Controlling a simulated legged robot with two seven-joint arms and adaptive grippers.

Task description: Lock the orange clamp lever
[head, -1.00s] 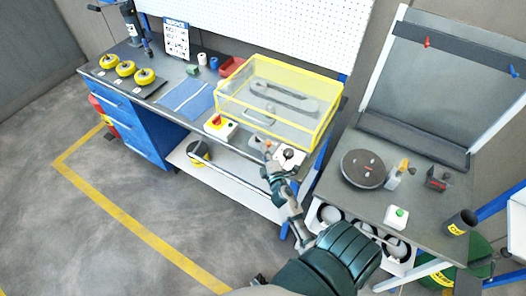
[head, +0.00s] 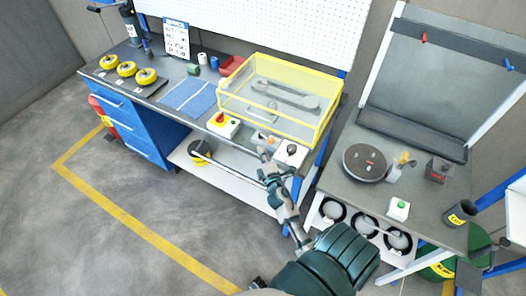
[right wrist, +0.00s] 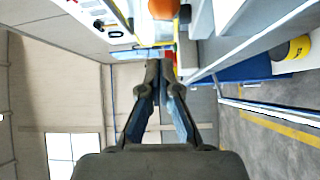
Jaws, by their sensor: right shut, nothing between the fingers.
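The orange clamp lever (head: 272,139) shows as a small orange spot at the front edge of the workbench, just below the yellow-framed clear box. A rounded orange end (right wrist: 163,8), apparently the lever's, shows at the top of the right wrist view. My right gripper (head: 263,152) is shut and empty, just in front of and below the lever in the head view. In the right wrist view its closed fingers (right wrist: 160,70) point towards the orange end, with a visible gap between them. The lever's base is too small to make out. My left gripper is out of view.
The yellow-framed box (head: 280,98) stands behind the lever. A red-and-yellow switch box (head: 222,124) is to its left, and a white box with a dark knob (head: 291,151) is close on its right. A second table (head: 340,192) stands to the right.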

